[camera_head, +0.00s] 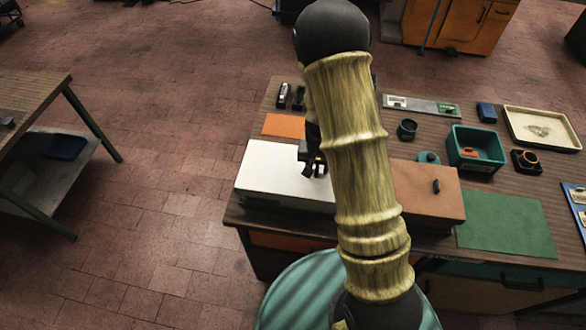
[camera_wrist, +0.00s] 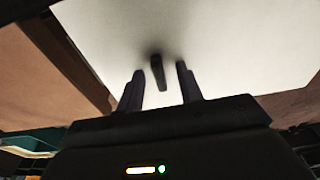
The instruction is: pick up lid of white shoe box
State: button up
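The white shoe box (camera_head: 262,200) stands at the left front of the workbench, with its flat white lid (camera_head: 272,170) on top. In the wrist view the lid (camera_wrist: 205,35) fills most of the upper picture, and its dark handle (camera_wrist: 158,70) sticks up from it. My gripper (camera_head: 314,170) is over the right part of the lid. In the wrist view my gripper (camera_wrist: 160,78) is open, with one finger on each side of the handle and a gap to each. In the head view my arm hides the right end of the box.
A brown-lidded box (camera_head: 428,195) with a dark handle stands just right of my arm. An orange sheet (camera_head: 285,125) lies behind the white box. A green mat (camera_head: 505,224), a teal bin (camera_head: 475,150) and a cream tray (camera_head: 543,128) lie farther right.

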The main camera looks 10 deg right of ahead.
dwell(0.3)
grip_shut()
notch_tip(320, 180, up, 10)
jog(key=b, duration=0.1)
dwell(0.6)
dwell(0.6)
